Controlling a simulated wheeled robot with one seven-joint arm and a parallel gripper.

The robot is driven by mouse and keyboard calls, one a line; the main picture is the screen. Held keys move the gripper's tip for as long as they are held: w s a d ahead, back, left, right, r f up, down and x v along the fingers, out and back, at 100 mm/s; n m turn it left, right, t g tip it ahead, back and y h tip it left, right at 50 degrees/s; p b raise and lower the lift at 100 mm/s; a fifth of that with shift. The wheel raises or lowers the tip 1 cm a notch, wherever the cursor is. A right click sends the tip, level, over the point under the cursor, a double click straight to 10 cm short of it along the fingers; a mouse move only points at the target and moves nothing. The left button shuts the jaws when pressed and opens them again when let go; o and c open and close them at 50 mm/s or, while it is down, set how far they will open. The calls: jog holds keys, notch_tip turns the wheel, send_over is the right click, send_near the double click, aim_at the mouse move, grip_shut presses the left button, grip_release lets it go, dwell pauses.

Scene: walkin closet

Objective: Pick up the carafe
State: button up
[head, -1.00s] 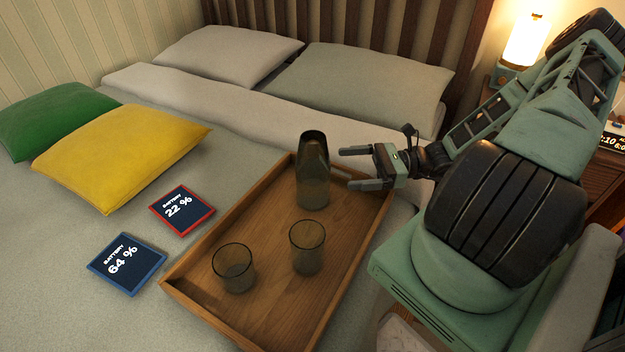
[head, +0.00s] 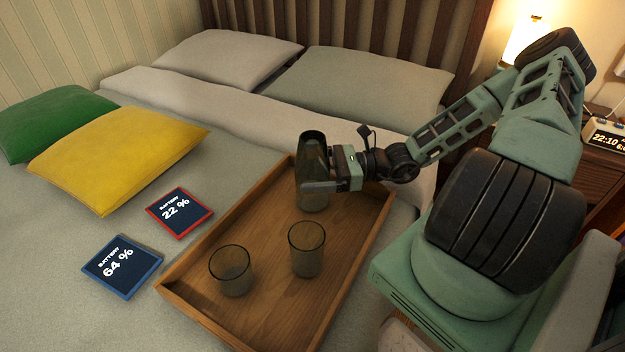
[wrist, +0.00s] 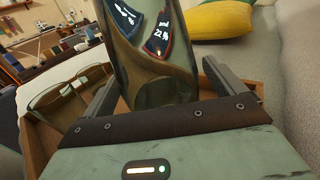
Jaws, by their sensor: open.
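The carafe (head: 312,160) is a tall, dark, see-through glass vessel. It stands upright at the far end of the wooden tray (head: 345,283) on the bed. My gripper (head: 318,186) reaches it from the right, and its fingers lie at the carafe's sides around the lower body. In the wrist view the carafe (wrist: 150,60) stands between the two open fingers of my gripper (wrist: 160,85). A gap shows at the right finger; I cannot tell whether the left finger touches the glass.
Two glass tumblers, one on the left (head: 231,270) and one on the right (head: 306,249), stand on the tray nearer me. Two battery cards, red-edged (head: 180,211) and blue-edged (head: 121,266), lie left of the tray. Yellow (head: 118,158) and green (head: 50,122) cushions lie farther left.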

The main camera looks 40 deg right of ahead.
jog(key=c, duration=1.6)
jog(key=shift+r, duration=0.15)
